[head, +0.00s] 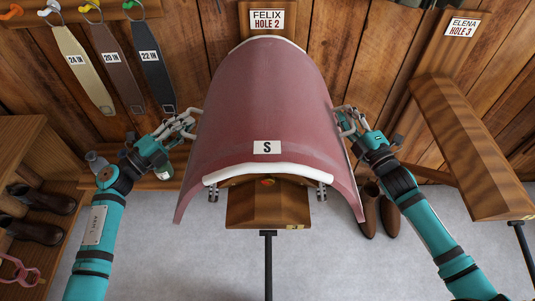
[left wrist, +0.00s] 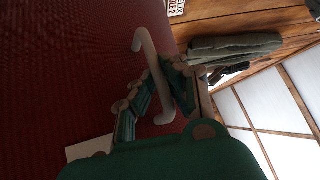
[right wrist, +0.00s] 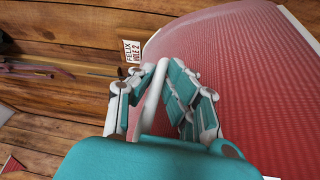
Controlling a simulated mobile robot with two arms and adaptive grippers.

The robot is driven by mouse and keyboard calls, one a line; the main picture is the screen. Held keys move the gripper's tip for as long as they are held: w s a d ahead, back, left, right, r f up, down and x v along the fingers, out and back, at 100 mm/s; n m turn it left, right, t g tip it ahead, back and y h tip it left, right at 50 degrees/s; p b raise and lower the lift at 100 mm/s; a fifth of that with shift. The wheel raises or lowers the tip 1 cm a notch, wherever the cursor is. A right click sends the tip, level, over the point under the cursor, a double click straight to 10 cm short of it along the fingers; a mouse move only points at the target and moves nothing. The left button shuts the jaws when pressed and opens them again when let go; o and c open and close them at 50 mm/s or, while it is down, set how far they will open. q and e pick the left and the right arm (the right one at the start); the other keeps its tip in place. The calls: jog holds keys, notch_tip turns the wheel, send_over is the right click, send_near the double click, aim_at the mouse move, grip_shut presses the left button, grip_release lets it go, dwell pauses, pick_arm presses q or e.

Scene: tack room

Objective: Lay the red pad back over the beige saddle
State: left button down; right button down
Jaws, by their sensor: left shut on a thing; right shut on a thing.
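The red pad (head: 265,100), a curved sheet marked S, arches over the wooden rack (head: 268,203) under the FELIX HOLE 2 sign. Its sides hang down left and right. A pale rim (head: 265,171) shows at its front edge; I cannot tell whether it is saddle or pad edging. The beige saddle is otherwise hidden. My left gripper (head: 189,126) is shut on a white handle (left wrist: 148,50) at the pad's left side. My right gripper (head: 346,122) is shut on the matching white handle (right wrist: 151,105) at its right side.
A bare wooden rack (head: 470,140) marked ELENA HOLE 3 stands at right. Several straps (head: 83,68) hang at upper left. Dark boots (head: 40,200) sit on the left shelf. Brown boots (head: 380,213) stand on the floor beside the right arm.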

pick_arm(q)
jog(key=c, duration=1.9)
grip_release()
jog(key=shift+a+f, duration=0.2)
jog(key=shift+f, duration=0.1)
pick_arm(e)
jog(key=c, duration=1.8)
grip_release()
jog(key=shift+w+d+f, duration=0.1)
jog(key=shift+d+f, duration=0.1)
jog(key=shift+f, duration=0.1)
pick_arm(q)
jog(key=o, duration=0.4)
jog(key=shift+w+r, duration=0.1)
pick_arm(e)
jog(key=o, duration=0.4)
jog(key=shift+r, duration=0.1)
pick_arm(q)
jog(key=shift+o, duration=0.2)
jog(key=shift+d, duration=0.1)
pick_arm(e)
jog(key=shift+o, duration=0.2)
jog(key=shift+a, duration=0.1)
pick_arm(q)
jog(key=shift+o, duration=0.3)
jog(key=o, duration=0.8)
jog(key=shift+d, duration=0.1)
pick_arm(e)
jog(key=shift+a, duration=0.1)
